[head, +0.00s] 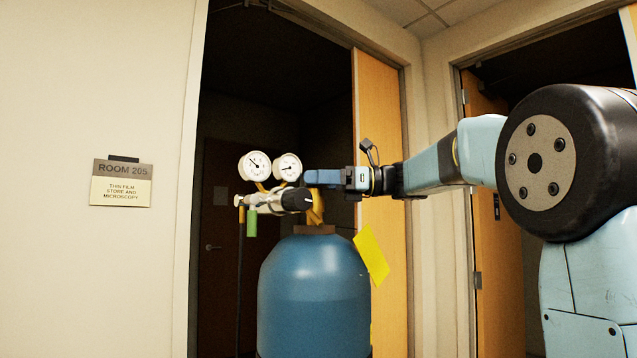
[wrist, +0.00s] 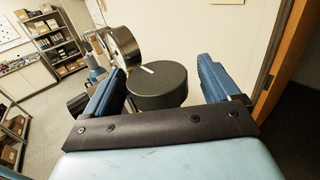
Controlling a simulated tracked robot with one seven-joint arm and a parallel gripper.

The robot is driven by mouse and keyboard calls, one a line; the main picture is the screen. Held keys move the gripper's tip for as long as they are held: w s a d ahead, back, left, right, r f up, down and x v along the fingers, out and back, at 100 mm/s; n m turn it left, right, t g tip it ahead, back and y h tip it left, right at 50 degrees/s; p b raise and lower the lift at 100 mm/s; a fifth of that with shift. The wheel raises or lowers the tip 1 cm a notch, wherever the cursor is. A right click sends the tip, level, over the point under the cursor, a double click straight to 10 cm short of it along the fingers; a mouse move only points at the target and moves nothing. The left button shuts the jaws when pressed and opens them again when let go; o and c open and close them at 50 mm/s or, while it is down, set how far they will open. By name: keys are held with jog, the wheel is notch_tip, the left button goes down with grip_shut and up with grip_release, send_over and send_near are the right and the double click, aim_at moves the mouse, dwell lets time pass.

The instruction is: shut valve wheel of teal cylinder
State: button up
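The teal cylinder (head: 313,290) stands upright in the doorway in the head view, showing as blue. My gripper (head: 309,178) reaches in from the right, level, above the cylinder's top and beside the gauges. In the wrist view my gripper (wrist: 162,68) is open. The valve wheel (wrist: 160,90), a dark round disc with a white mark, lies between the two fingers. A narrow gap shows on its left and a wider one on its right, so neither finger visibly grips it. In the head view I cannot make out the wheel; my fingers seem to hide it.
Two white gauges (head: 255,165) and a regulator with a black knob (head: 296,200) sit just left of my fingers. A yellow tag (head: 371,255) hangs at the cylinder's right. The wooden door (head: 382,130) stands close behind my gripper. Shelves (wrist: 62,45) are far off.

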jog(key=d, duration=1.3)
jog(key=shift+s+d, duration=0.25)
jog(key=shift+d, duration=0.15)
jog(key=shift+f, duration=0.1)
